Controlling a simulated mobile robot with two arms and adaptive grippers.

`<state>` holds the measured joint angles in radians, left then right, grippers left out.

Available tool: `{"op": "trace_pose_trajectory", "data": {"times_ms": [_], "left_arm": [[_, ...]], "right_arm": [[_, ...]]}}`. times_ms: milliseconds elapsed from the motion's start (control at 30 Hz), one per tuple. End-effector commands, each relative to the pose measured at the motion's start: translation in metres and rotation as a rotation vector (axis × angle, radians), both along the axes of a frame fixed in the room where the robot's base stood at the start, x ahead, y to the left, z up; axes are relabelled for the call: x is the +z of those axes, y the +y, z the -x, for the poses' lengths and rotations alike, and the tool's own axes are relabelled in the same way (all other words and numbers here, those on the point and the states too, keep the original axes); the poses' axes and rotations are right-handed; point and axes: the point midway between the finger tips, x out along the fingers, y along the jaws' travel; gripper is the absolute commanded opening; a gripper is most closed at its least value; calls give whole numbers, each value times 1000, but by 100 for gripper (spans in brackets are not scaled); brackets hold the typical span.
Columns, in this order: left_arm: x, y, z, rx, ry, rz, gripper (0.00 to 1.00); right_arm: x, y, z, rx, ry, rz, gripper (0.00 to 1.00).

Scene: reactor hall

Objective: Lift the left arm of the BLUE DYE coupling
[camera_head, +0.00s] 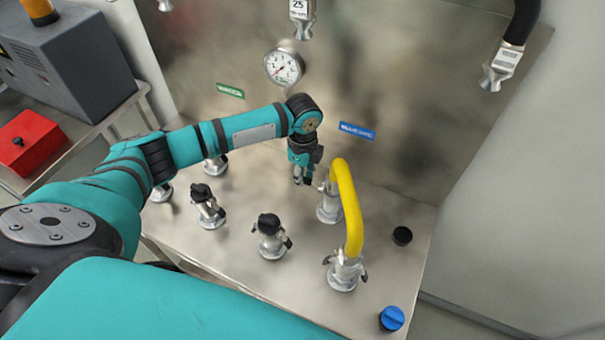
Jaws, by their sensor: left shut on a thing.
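The BLUE DYE coupling (329,209) is a silvery fitting on the steel bench top, below the blue label (357,131). The far end of a yellow hose (347,195) sits in it. My left gripper (303,181) points down at the left side of this coupling. It is shut on the coupling's left arm, which is mostly hidden by the fingers. My right gripper is out of view.
The hose's near end sits in another coupling (344,272). Capped fittings (271,240) stand left on the bench. A gauge (284,67) is on the back panel; a red box (29,142) stands far left.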

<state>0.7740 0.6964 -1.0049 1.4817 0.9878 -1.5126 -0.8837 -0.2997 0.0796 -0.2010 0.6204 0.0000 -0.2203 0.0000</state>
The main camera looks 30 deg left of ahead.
Motion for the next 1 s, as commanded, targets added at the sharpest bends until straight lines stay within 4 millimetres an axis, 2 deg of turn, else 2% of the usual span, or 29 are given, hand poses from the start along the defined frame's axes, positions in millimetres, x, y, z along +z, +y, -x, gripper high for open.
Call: {"op": "trace_pose_trajectory", "data": {"times_ms": [100, 200, 500, 533, 700, 1000], "left_arm": [[8, -3, 0, -3, 6, -52, 0], [9, -4, 0, -2, 9, -94, 0], [7, -3, -1, 0, 6, -110, 0], [7, -3, -1, 0, 5, -110, 21], [7, -3, -1, 0, 6, -110, 42], [9, -3, -1, 0, 6, -109, 42]], "right_arm": [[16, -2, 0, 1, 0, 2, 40], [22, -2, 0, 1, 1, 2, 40], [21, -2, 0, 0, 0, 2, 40], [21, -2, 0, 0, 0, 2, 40], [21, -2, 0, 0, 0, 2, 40], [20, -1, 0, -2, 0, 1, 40]]}}
